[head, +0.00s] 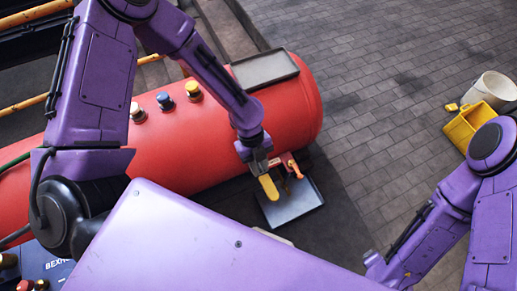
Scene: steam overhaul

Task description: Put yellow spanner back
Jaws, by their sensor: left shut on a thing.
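The yellow spanner (269,188) shows as a yellow, rounded handle just below my left gripper (260,168). My left gripper is shut on it, beside the red boiler's near right side. The rest of the spanner is hidden by the gripper or too small to make out. A shallow grey tray (298,208) lies below and right of the spanner. My right arm is at the lower right; its gripper end (380,270) is partly in view, far from the spanner, and its jaws cannot be made out.
The red boiler (180,150) crosses the left half, with white, blue and yellow knobs. Another grey tray (265,70) sits on its top. A red and orange fitting (291,167) is close right of my left gripper. A yellow container (470,123) and white bucket (493,90) stand on open paving.

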